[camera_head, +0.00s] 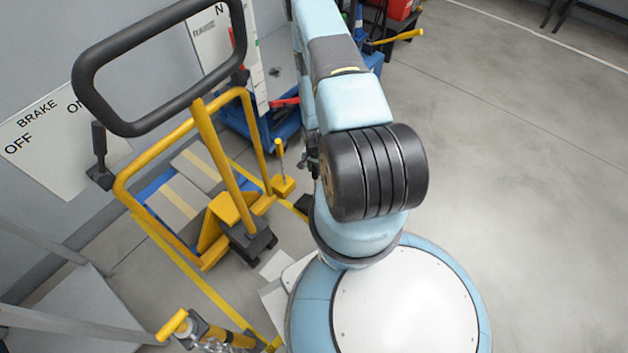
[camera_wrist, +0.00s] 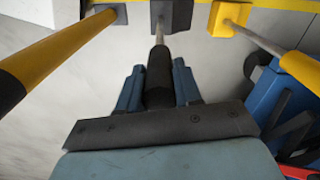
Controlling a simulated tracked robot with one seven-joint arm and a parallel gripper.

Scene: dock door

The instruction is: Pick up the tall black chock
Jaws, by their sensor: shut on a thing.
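The tall black chock shows in the wrist view as a dark block (camera_wrist: 173,14) with a thin metal rod rising to a black grip. My gripper (camera_wrist: 158,82) is shut on that grip, with one blue-grey finger on each side. The block is at the far end of the rod, close to a yellow floor line. I cannot tell whether it touches the floor. In the head view, my own arm hides most of the gripper. A small dark block (camera_head: 303,204) beside the arm there may be the chock's base.
A yellow chock (camera_wrist: 229,17) with a rod and yellow grip stands to the right; the head view also shows it (camera_head: 283,186). A yellow-and-black post (camera_wrist: 50,52) slants at left. A yellow frame (camera_head: 120,190) stands left of my arm. Open floor (camera_head: 520,170) lies right.

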